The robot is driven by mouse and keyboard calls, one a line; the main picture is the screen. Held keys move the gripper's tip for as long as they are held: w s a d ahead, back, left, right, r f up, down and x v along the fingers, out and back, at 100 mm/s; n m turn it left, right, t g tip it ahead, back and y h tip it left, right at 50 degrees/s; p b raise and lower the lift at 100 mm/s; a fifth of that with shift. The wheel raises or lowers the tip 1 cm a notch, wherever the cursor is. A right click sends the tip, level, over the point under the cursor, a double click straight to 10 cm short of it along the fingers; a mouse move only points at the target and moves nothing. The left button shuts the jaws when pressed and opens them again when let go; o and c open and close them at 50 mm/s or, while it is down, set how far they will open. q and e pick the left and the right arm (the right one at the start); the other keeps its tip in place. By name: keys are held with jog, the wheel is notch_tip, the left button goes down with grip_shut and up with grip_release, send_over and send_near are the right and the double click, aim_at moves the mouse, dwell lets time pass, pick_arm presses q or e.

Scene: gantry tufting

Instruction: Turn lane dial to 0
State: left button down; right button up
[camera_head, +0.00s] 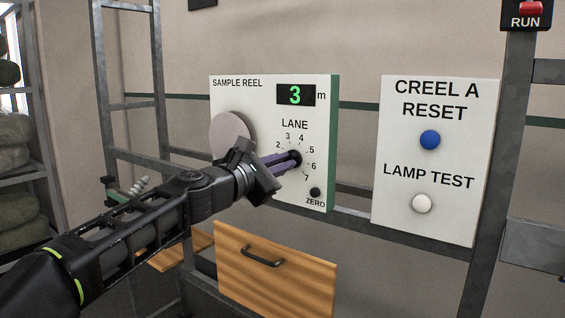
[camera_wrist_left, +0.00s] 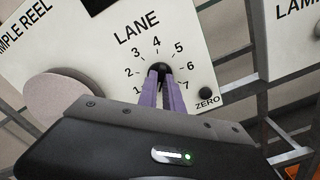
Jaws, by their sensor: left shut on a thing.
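The lane dial (camera_head: 297,156) is a small black knob on the white sample reel panel (camera_head: 230,95). It also shows in the left wrist view (camera_wrist_left: 159,66), under the LANE label, with numbers 1 to 7 around it. My left gripper (camera_head: 290,161) reaches in from the lower left, its purple fingers (camera_wrist_left: 160,82) shut on the knob. The fingers and wrist hide the lower side of the scale, and I cannot make out which number the dial points at. No 0 mark is visible. My right gripper is not in view.
The panel has a green 3 m display (camera_head: 296,95), a round reel disc (camera_head: 232,132) left of the dial and a black ZERO button (camera_head: 315,192) below right. A panel with blue (camera_head: 430,140) and white buttons (camera_head: 422,204) is to the right. A wooden drawer (camera_head: 300,285) is below.

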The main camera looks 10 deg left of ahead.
pick_arm(q)
jog(key=shift+f, duration=0.1)
jog(key=c, duration=1.5)
grip_release()
jog(key=b+v, duration=0.1)
jog(key=v, duration=0.7)
